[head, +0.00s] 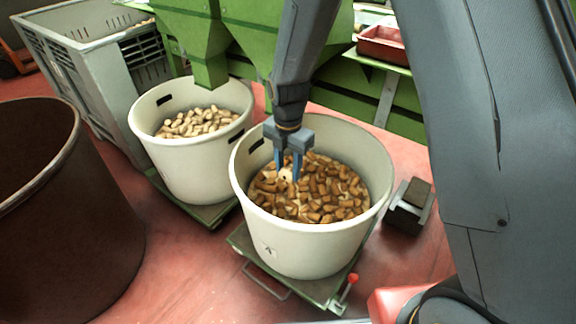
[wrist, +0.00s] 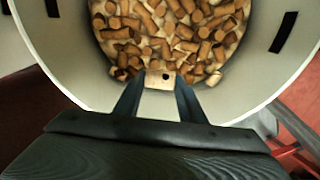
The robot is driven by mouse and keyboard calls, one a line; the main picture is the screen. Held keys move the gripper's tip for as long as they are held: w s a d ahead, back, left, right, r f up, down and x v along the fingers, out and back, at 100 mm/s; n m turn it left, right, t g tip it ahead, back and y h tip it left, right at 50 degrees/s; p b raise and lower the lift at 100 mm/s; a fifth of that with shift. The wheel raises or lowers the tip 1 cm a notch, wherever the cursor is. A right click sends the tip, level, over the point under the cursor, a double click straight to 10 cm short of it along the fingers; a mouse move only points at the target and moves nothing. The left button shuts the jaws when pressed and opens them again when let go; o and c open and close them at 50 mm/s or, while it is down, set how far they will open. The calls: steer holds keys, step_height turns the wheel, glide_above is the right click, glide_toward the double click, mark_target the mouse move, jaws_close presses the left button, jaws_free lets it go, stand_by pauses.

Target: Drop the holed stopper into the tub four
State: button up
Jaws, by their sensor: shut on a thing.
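My gripper (head: 290,172) points down inside the mouth of a white tub (head: 310,243) marked with a "4"-like sign on its front. It is shut on a pale stopper with a dark hole (head: 286,174), the holed stopper.
A second white tub (head: 190,172) with paler stoppers stands to the left. A large dark brown bin (head: 60,230) is at far left, a grey crate (head: 85,80) behind it. Green machinery (head: 200,40) stands at the back. A small dark block (head: 410,205) sits right of the tub.

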mark_target(288, 172)
steer(key=o, duration=1.1)
steer(key=shift+r+p, duration=0.55)
steer(key=shift+r, duration=3.4)
